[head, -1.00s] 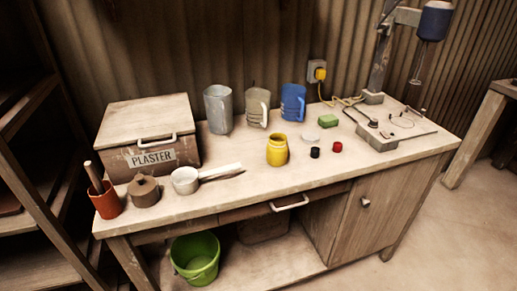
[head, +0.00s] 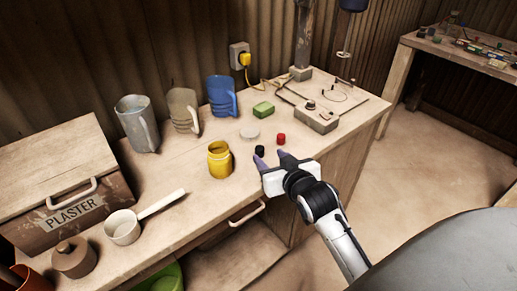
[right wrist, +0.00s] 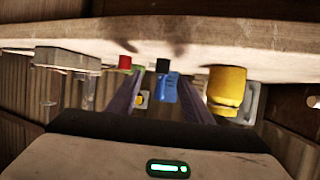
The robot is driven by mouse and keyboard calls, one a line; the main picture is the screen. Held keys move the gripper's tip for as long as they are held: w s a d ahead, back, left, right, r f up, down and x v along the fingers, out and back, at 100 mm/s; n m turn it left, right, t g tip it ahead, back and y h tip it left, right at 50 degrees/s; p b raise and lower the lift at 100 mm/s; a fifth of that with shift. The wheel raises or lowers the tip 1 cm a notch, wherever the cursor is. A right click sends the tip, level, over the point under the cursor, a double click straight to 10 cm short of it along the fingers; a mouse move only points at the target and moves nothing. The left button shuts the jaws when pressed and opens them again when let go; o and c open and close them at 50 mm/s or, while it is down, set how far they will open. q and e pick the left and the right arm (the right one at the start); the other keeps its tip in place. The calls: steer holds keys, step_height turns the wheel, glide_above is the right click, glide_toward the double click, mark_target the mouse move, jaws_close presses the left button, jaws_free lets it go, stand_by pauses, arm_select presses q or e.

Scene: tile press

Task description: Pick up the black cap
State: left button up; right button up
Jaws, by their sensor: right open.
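The small black cap (head: 260,150) stands on the workbench near its front edge, between the yellow jar and the red cap (head: 281,139). My right gripper (head: 270,158) is open and empty at the bench's front edge, its purple fingertips close to the black cap. In the right wrist view, which is upside down, the black cap (right wrist: 162,66) shows beyond and between the two open fingers (right wrist: 160,103). I cannot tell whether a finger touches it. My left gripper is not in view.
The yellow jar (head: 220,160) stands left of the black cap, with a white disc (head: 250,133) behind. A green block (head: 263,109), jugs and a grey device (head: 315,117) stand farther back. A white-handled pan (head: 123,228) and plaster box (head: 50,180) are at left.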

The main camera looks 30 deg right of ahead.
mark_target(261, 151)
steer(key=x, duration=0.5)
steer(key=shift+w+a+f, duration=0.1)
steer(key=shift+w, duration=0.3)
steer(key=c, duration=1.1)
